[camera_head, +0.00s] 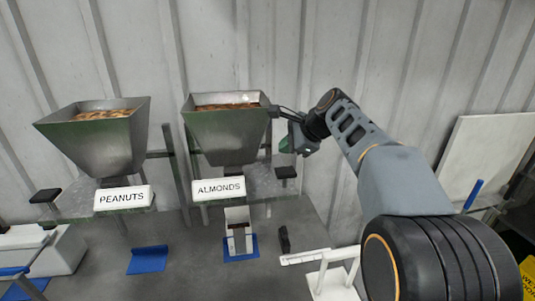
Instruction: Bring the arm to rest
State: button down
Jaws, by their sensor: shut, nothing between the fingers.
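My arm (400,180) reaches up from the lower right and bends toward the almonds hopper. My gripper (286,145) is at the right side of that hopper, small in the view and partly hidden by its own wrist. It is shut and I see nothing held in it. I cannot tell whether it touches the hopper.
The metal almonds hopper (225,135) and peanuts hopper (100,140) stand at the back. A small container (238,228) sits on a blue mat (229,251) below the almonds hopper. Another blue mat (147,260) is bare. A white stand (330,283) is near my arm.

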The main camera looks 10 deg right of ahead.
jog(key=s+f+n+g+h, duration=0.1)
jog(key=s+f+n+h, duration=0.2)
jog(key=s+f+n, duration=0.5)
jog(key=s+f+n+h, duration=0.2)
jog(key=s+f+n, duration=0.7)
jog(key=s, duration=0.6)
jog(key=shift+s+d+n+g+h+b, duration=0.15)
jog(key=shift+s+n+g+h+b, duration=0.15)
jog(key=shift+s+n+g+h, duration=0.15)
